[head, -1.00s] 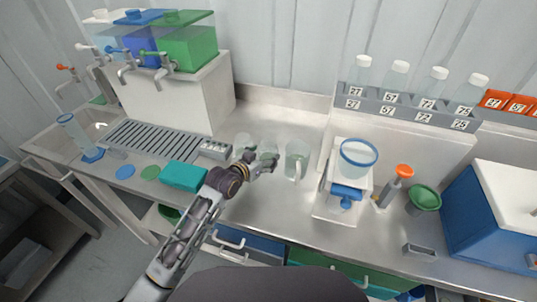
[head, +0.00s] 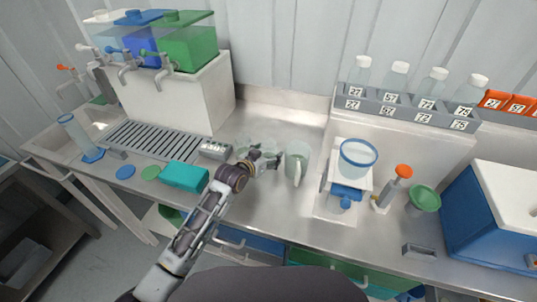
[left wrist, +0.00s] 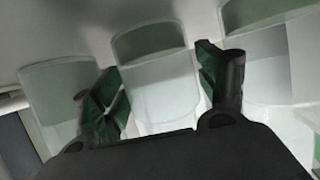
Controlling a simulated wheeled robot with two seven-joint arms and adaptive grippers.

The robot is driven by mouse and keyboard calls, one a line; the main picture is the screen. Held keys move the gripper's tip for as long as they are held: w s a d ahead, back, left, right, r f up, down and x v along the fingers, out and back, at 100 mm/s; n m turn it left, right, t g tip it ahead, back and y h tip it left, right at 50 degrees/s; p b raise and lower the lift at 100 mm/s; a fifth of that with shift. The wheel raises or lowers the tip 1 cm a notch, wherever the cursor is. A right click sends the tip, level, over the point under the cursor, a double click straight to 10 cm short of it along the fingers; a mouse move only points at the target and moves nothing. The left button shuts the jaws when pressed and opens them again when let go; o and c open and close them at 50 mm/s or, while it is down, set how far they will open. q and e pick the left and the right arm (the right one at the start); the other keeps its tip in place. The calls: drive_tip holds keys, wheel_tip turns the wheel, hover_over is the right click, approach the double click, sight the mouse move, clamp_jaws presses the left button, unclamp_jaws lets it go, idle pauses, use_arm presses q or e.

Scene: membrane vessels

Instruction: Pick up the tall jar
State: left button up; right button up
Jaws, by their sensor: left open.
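Clear, pale-green vessels stand in a row on the steel counter. In the left wrist view a left vessel (left wrist: 55,95), a middle vessel (left wrist: 155,88) and a right vessel (left wrist: 262,70) show. The head view shows a jug (head: 298,160) with a handle at the row's right end. I cannot tell for sure which is the tall jar. My left gripper (head: 266,158) is open in front of the row; it also shows in the left wrist view (left wrist: 158,78). The middle vessel appears between its fingers, not gripped; contact cannot be told. My right gripper is out of view.
A white and blue device (head: 345,180) with a clear bowl stands right of the jug. A teal box (head: 184,176) and a drain grate (head: 150,142) lie to the left. Numbered bottles (head: 398,80) stand on a back shelf.

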use_arm(q)
drive_tip(key=shift+w+d+f, duration=0.15)
drive_tip(key=shift+w+d, duration=0.1)
drive_tip(key=shift+w, duration=0.15)
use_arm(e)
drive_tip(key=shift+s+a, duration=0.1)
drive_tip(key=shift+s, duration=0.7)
use_arm(q)
drive_tip(key=shift+f, duration=0.1)
drive_tip(key=shift+c, duration=0.4)
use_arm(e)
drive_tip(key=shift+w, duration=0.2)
use_arm(q)
drive_tip(key=c, duration=0.8)
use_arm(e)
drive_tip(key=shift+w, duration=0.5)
use_arm(q)
drive_tip(key=shift+w, duration=0.1)
